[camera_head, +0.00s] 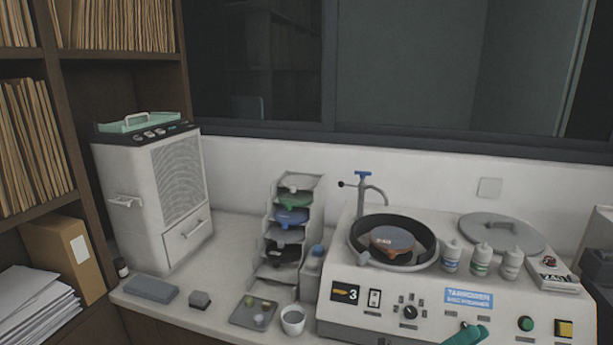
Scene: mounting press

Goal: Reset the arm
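No part of my arm or my gripper can be made out in the head view. A grinding machine (345,318) stands on the counter at the right. A brown-topped disc (392,240) lies in its round dark bowl (360,243). A thin tap with a blue handle (362,173) rises behind the bowl. A teal, rounded handle-like piece (466,336) shows at the bottom edge in front of the machine, cut off by the frame; I cannot tell what it belongs to.
A white cabinet unit (132,206) stands at the left. A stepped rack (270,272) holds several discs. A small tray (240,318), white cup (293,321) and grey blocks (151,289) lie in front. Bottles (481,262) and a round lid (503,231) sit on the machine. Shelves flank the left.

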